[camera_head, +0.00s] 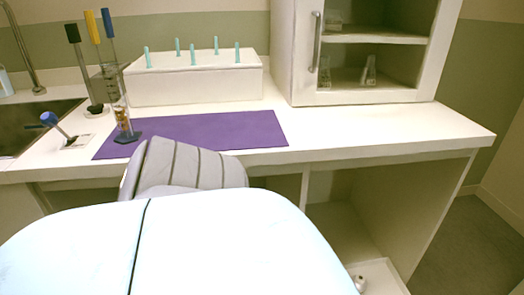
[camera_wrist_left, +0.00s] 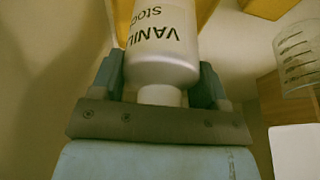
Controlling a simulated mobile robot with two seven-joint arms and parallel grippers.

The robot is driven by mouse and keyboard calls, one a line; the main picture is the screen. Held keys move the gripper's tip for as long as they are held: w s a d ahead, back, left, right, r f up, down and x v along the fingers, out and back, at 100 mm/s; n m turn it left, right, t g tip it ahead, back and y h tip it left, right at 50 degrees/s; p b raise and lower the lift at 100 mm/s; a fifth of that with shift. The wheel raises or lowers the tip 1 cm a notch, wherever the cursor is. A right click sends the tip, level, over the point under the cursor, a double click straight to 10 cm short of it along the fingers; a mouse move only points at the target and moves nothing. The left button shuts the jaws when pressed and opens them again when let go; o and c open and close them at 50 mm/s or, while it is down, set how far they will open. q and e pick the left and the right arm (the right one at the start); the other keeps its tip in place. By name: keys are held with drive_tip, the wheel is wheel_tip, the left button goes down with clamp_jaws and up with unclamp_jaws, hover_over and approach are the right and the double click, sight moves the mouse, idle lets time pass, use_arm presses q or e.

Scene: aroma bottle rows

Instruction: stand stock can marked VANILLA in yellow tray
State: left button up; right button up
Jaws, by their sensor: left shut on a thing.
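The stock can marked VANILLA (camera_wrist_left: 162,48) is a pale bottle-shaped can with a narrow neck and dark lettering. It fills the upper middle of the left wrist view, its lettering upside down in the picture. My left gripper (camera_wrist_left: 160,88) is shut on it, with one finger on each side near the neck. A yellow surface (camera_wrist_left: 207,11) shows behind the can at the top of that view. It may be the yellow tray, but too little shows to tell, nor whether the can touches it. My right gripper is in neither view.
In the head view, a purple mat (camera_head: 215,132) lies on the white counter (camera_head: 350,125). A white block with teal pegs (camera_head: 195,82) stands behind it. An open shelf cabinet (camera_head: 372,55) stands at right. A clear ribbed container (camera_wrist_left: 298,58) shows right of the can.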

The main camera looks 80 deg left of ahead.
use_arm(q)
drive_tip(key=shift+f, duration=0.3)
wheel_tip(320, 180, down, 4)
drive_tip(key=b, duration=0.2)
drive_tip(key=shift+r+b, duration=0.2)
drive_tip(key=shift+b, duration=0.1)
drive_tip(key=shift+f, duration=0.1)
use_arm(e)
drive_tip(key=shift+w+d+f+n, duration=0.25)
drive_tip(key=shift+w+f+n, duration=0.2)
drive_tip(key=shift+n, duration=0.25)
use_arm(q)
drive_tip(key=o, duration=1.2)
